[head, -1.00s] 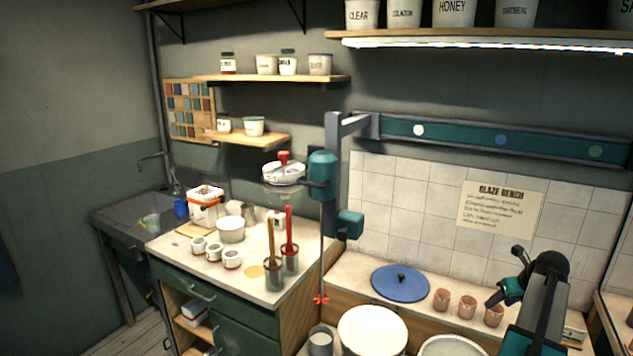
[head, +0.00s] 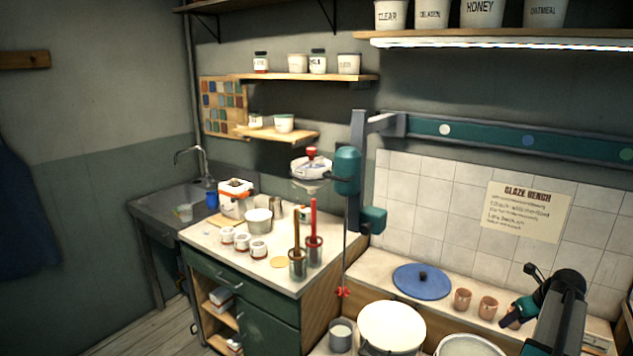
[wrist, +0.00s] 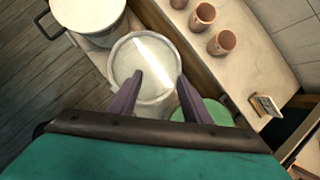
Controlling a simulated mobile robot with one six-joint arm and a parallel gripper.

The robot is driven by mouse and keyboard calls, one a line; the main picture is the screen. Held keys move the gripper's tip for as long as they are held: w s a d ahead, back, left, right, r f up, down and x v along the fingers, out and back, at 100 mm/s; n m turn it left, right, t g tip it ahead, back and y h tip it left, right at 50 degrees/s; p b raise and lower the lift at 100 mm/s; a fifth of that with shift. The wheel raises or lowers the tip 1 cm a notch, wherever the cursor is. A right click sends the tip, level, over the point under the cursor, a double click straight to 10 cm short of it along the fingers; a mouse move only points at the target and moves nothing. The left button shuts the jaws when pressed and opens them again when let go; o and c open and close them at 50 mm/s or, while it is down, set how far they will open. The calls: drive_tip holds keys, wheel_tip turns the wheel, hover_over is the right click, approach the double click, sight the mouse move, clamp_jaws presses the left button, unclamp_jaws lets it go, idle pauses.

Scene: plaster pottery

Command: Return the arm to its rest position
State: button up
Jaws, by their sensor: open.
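My arm (head: 562,318) is at the lower right of the head view, folded with its elbow up. My gripper (head: 512,320) points down and left there, near the small terracotta cups. In the wrist view my gripper (wrist: 159,82) has its two purple fingers spread apart with nothing between them. Below the fingers is a round bucket of pale liquid (wrist: 128,62), seen from above with a bright reflection across it. I cannot tell the height of the fingers above it.
A large white bucket (head: 391,327) stands left of the pale one. Terracotta cups (head: 462,299) and a blue lid (head: 421,281) sit on the ledge by the tiled wall. A mixer (head: 347,171) hangs from a wall rail (head: 470,134). A green round lid (wrist: 212,108) is beside the bucket.

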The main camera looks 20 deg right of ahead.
drive_tip(key=w+a+f+n+g+y+b, duration=0.2)
drive_tip(key=w+a+f+n, duration=0.2)
drive_tip(key=a+f+n, duration=0.95)
drive_tip(key=w+a+f+n+g+y+b, duration=0.25)
drive_tip(key=a+f+n, duration=0.25)
drive_tip(key=a+f, duration=1.65)
drive_tip(key=s+a+f+n+g+h+b, duration=0.15)
drive_tip(key=s+a+f+n, duration=0.25)
drive_tip(key=a, duration=0.5)
drive_tip(key=s+a+f+n+g+b, duration=0.1)
drive_tip(key=s+a+f+n+g, duration=0.25)
drive_tip(key=a, duration=0.65)
drive_tip(key=s+a+f+n+h+b, duration=0.1)
drive_tip(key=s+a+f+n, duration=0.2)
drive_tip(key=s+a+n, duration=0.2)
drive_tip(key=s+a+f+n+g+b, duration=0.1)
drive_tip(key=s+a+f+n, duration=0.3)
drive_tip(key=s+n, duration=0.3)
drive_tip(key=s, duration=0.3)
drive_tip(key=shift+s+a+h, duration=0.2)
drive_tip(key=shift+a+h, duration=0.2)
drive_tip(key=shift+g, duration=0.25)
